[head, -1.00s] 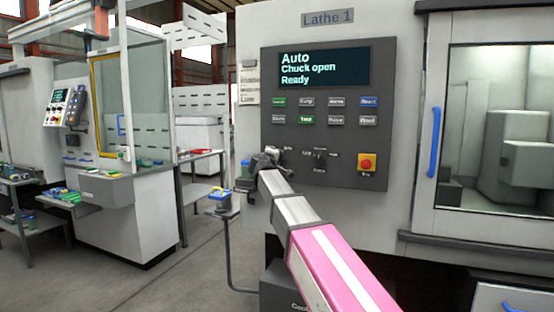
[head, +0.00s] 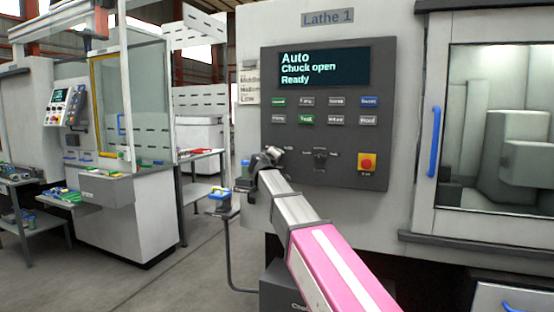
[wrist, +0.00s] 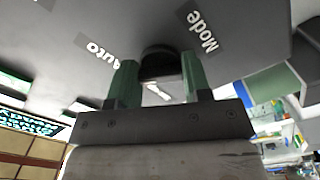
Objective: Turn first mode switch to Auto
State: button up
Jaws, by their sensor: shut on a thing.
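The Lathe 1 control panel (head: 338,140) faces me, and its screen (head: 324,67) reads "Auto", "Chuck open", "Ready". My gripper (wrist: 160,84) is at the panel's lower left in the head view, where my own arm hides most of it. In the wrist view its two green fingers are shut on the dark round mode switch (wrist: 159,62), one finger on each side. A "Mode" label (wrist: 203,32) and an "Auto" label (wrist: 94,46) are on the panel beside the knob. A white mark shows between the fingers.
Another dark switch (head: 320,158) and a red button on a yellow plate (head: 367,163) are on the panel to the right of my gripper. The lathe door has a blue handle (head: 434,142).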

jog(key=o, duration=0.9)
jog(key=shift+s, duration=0.1)
jog(key=v, duration=1)
jog(key=shift+s+a, duration=0.15)
jog(key=shift+s, duration=0.15)
jog(key=s+d+f+m+g, duration=0.1)
jog(key=d+f+g, duration=0.2)
jog(key=d+f, duration=0.5)
jog(key=s+d+f+m+g, duration=0.1)
jog(key=s+d+f+g, duration=0.15)
jog(key=f, duration=0.95)
jog(key=s+d+f+m+g, duration=0.1)
jog(key=d+f+m+g, duration=0.15)
jog(key=d+f, duration=0.6)
jog(key=s+d+f+m+g+y, duration=0.1)
jog(key=s+d+f+g+y, duration=0.1)
jog(key=s+f, duration=0.4)
jog(key=s+d+f+m+g+y, duration=0.1)
jog(key=s+d+f+g+y, duration=0.1)
jog(key=s+f, duration=0.5)
jog(key=s+d+f+m+g+y, duration=0.1)
jog(key=s+f+g, duration=0.4)
jog(key=f, duration=0.7)
jog(key=shift+s+d+f+y, duration=0.15)
jog(key=shift+s+d+y, duration=0.25)
jog(key=shift+d, duration=0.3)
jog(key=shift+s+d+f+y, duration=0.1)
jog(key=shift+s+d+y, duration=0.1)
jog(key=shift+s+d, duration=0.4)
